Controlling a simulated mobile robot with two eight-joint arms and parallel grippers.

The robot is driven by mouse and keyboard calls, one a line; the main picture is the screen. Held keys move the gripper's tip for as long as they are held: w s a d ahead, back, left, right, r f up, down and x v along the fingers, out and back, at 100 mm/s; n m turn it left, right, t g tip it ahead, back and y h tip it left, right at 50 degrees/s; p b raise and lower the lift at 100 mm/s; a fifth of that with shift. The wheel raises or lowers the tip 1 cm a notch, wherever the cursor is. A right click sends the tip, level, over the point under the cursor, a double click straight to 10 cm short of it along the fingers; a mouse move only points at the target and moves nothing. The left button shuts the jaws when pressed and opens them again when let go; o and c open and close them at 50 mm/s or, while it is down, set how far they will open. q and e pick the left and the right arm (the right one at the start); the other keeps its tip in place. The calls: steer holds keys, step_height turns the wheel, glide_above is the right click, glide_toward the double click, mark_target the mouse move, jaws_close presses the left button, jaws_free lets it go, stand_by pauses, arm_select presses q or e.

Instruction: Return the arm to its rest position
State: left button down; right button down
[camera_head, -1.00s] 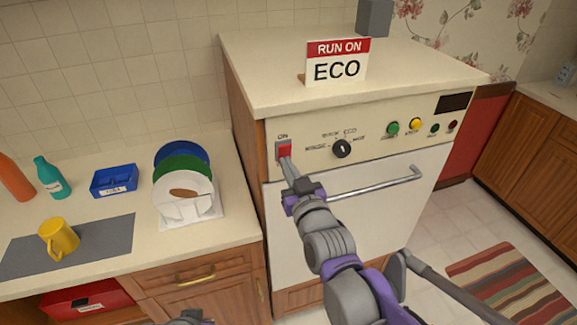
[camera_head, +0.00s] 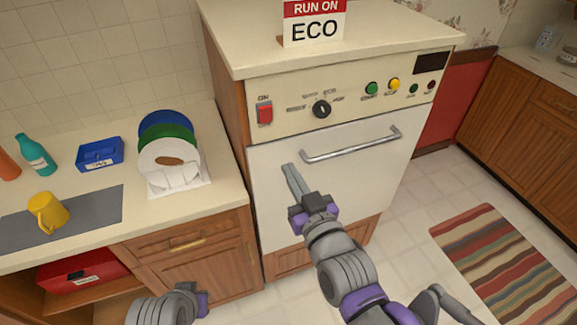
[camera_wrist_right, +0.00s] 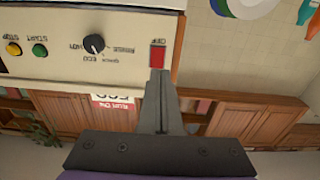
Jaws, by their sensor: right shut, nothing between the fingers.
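My right gripper (camera_head: 291,175) is shut and empty, held in front of the white door (camera_head: 370,170) of the machine. Its fingertips are below the red ON switch (camera_head: 264,113) and clear of it. In the right wrist view the shut fingers (camera_wrist_right: 159,75) point towards the switch (camera_wrist_right: 157,57), which appears just beyond the tips. My right arm reaches up from the bottom right. Part of my left arm (camera_head: 170,307) shows at the bottom edge; its fingers are not visible.
The machine's door handle (camera_head: 352,146) lies right of the gripper. On the left counter are a plate rack (camera_head: 178,185), a blue box (camera_head: 100,154), a yellow mug (camera_head: 47,212) and bottles. A striped rug (camera_head: 500,262) lies on the open floor at right.

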stand_by(0.4)
steer(key=s+d+f+m+g+h, duration=0.1)
steer(key=s+d+f+g, duration=0.4)
steer(key=f, duration=0.5)
steer(key=s+d+f+m+g+h, duration=0.2)
steer(key=s+d+f+g+h, duration=0.2)
steer(key=s+d+f, duration=0.5)
step_height(320, 180, down, 2)
steer(key=s+g, duration=0.1)
steer(key=g, duration=0.1)
steer(key=shift+d+f+m+g+h, duration=0.2)
steer(key=shift+f+m+g+h, duration=0.05)
steer(key=shift+m+g+h, duration=0.05)
